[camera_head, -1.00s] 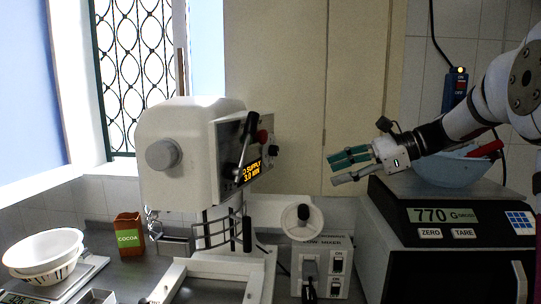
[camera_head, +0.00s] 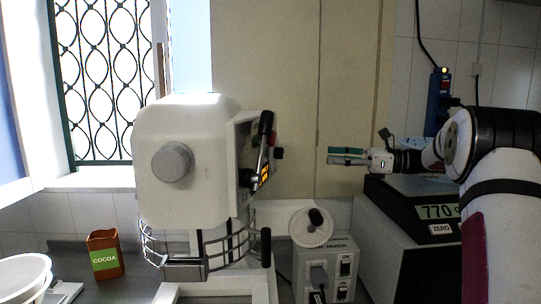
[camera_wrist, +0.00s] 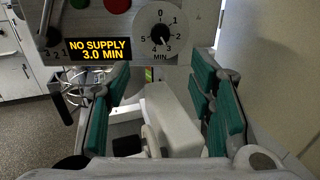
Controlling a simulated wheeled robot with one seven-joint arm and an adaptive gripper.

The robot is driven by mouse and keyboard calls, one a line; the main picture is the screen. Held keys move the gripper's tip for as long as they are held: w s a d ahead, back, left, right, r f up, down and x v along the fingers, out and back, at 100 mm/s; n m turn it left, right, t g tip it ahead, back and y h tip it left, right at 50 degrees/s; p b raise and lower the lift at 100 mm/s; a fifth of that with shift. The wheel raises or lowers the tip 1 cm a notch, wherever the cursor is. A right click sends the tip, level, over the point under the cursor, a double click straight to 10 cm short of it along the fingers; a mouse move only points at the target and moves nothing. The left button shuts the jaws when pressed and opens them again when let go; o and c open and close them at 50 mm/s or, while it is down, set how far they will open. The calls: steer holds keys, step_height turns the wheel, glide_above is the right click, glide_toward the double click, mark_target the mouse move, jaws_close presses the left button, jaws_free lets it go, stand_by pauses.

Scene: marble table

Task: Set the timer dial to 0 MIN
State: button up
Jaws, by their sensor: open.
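The timer dial (camera_wrist: 160,35) is a white round face with a black knob, marked 0 to 5 MIN, on the mixer's control panel. Its pointer aims down and slightly right, near 3. The display (camera_wrist: 100,49) beside it reads NO SUPPLY, 3.0 MIN. The mixer (camera_head: 190,145) is a large white machine; its panel is nearly edge-on in the head view, so the dial face is hidden there. My gripper (camera_head: 346,155) is open and empty, to the right of the mixer and apart from it. Its green-padded fingers (camera_wrist: 158,100) show below the dial in the wrist view.
A lever (camera_head: 266,130) sticks out from the panel. Below are a wire bowl guard (camera_head: 205,254) and a small white control box (camera_head: 342,262). A scale (camera_head: 425,212) stands at right, a cocoa box (camera_head: 105,262) at left. Space between gripper and panel looks free.

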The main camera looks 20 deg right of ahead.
mark_target(283, 154)
steer(key=p+x, duration=0.2)
steer(key=x, duration=1.2)
steer(key=shift+c, duration=0.6)
steer(key=c, duration=1)
